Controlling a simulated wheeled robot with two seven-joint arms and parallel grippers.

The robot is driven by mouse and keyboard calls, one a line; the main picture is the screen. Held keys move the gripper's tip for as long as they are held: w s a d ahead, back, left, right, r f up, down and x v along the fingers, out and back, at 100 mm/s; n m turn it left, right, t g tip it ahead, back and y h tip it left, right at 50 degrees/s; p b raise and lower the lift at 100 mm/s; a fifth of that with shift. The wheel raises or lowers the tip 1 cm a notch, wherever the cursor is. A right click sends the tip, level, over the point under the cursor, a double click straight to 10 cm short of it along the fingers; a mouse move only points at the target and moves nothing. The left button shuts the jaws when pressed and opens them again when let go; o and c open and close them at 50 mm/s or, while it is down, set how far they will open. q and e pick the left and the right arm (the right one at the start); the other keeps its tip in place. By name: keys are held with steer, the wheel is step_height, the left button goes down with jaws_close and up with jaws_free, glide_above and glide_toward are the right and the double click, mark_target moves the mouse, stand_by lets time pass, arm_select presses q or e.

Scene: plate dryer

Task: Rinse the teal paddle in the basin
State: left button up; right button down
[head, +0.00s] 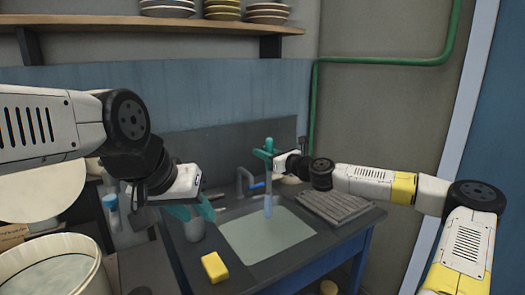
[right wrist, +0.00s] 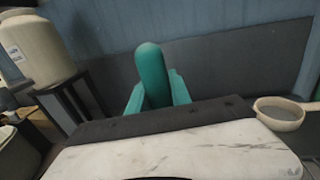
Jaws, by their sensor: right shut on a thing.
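The teal paddle (head: 268,144) is upright above the far part of the basin (head: 285,238), its top end just above my right gripper. My right gripper (head: 266,154) is shut on it; in the right wrist view the rounded teal end (right wrist: 152,75) shows between the two teal fingers. Below, a pale blue upright strip (head: 267,205) reaches toward the basin; I cannot tell whether it is water or part of the paddle. My left gripper (head: 193,210) is open and empty, left of the basin, in front of a grey cup.
A tap (head: 243,182) with a blue lever stands behind the basin. A yellow sponge (head: 215,267) lies at the counter's front left. A ridged drain rack (head: 336,207) is right of the basin. A pale bucket (head: 88,284) stands at lower left. A plate shelf (head: 120,24) hangs above.

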step_height(320, 180, down, 14)
stand_by(1.1)
steer(key=shift+f, duration=0.1)
